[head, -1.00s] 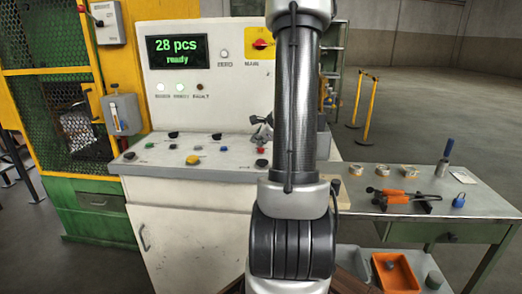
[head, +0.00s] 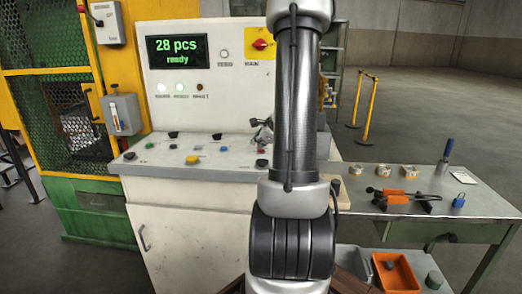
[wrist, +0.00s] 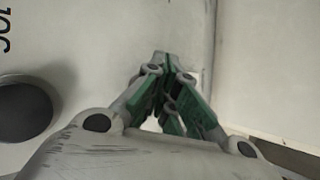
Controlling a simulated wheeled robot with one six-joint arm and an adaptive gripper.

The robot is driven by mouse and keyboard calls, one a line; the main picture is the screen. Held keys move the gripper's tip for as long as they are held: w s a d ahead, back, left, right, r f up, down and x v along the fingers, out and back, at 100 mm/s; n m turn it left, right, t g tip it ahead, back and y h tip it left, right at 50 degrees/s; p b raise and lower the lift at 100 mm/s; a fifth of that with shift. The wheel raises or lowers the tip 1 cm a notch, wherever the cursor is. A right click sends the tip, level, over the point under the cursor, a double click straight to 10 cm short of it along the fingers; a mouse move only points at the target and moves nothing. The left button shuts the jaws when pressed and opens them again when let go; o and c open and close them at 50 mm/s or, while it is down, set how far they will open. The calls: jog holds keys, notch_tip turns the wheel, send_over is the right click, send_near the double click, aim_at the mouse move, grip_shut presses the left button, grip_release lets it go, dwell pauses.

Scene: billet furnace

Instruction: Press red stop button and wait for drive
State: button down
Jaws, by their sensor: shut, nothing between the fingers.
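My gripper (head: 263,130) is shut and empty, low over the right part of the sloped control desk (head: 220,171), partly hidden by my arm. In the wrist view its green-padded fingers (wrist: 162,62) are together close to a pale surface, and I cannot tell if they touch it. A dark round button (wrist: 24,108) is left of them there. I cannot clearly make out a red stop button on the desk; my arm hides part of it. The display (head: 177,50) reads "28 pcs ready". Two lamps below it are lit; the fault lamp (head: 200,87) is dark.
A red main switch (head: 260,44) sits on a yellow plate. Several buttons, including a yellow one (head: 193,160), dot the desk. A side table (head: 365,205) at right holds tools and a blue padlock (head: 459,200). A green and yellow guarded machine (head: 88,215) stands left.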

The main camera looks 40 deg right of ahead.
dwell(0.5)
jog(key=shift+r, duration=0.7)
jog(key=shift+r, duration=2.55)
